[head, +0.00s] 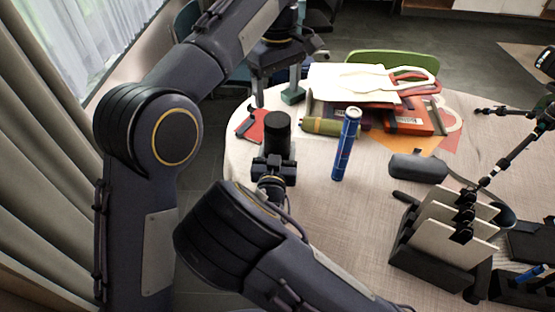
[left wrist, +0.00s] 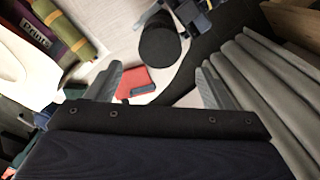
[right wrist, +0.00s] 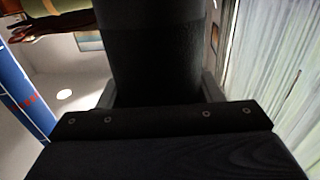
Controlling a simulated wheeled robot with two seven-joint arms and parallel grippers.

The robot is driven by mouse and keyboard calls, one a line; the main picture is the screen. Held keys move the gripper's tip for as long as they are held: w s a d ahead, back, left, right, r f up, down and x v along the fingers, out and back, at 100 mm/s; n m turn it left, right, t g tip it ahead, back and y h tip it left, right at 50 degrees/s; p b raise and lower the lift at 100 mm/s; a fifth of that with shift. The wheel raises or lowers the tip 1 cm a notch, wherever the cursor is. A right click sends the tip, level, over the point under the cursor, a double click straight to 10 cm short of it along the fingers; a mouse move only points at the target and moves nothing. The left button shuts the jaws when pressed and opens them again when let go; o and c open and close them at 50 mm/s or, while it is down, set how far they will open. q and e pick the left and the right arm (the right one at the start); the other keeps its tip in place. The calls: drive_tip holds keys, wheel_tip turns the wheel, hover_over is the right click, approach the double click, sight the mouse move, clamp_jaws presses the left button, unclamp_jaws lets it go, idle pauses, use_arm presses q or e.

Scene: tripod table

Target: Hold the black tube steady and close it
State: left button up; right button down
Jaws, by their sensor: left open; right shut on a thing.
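The black tube (head: 277,131) stands up over the left part of the table. My right gripper (head: 273,170) is shut on it from the near side. The right wrist view shows the dark tube (right wrist: 152,50) between the fingers (right wrist: 158,98). My left gripper (head: 275,88) is open, beyond and above the tube, pointing down. In the left wrist view the tube's dark round end (left wrist: 160,46) lies past the open, empty fingers (left wrist: 160,85). I cannot tell whether a cap is on the tube, and I see no separate cap.
A blue tube (head: 347,145) stands right of the black tube. A red item (head: 258,120) and a dark green object (head: 293,96) lie near my left gripper. An olive roll (head: 320,125), books and a white bag (head: 360,80) fill the back. A black rack (head: 425,258) stands front right.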

sight(277, 119)
use_arm(q)
drive_tip(key=shift+n, duration=0.7)
drive_tip(key=shift+f, duration=4)
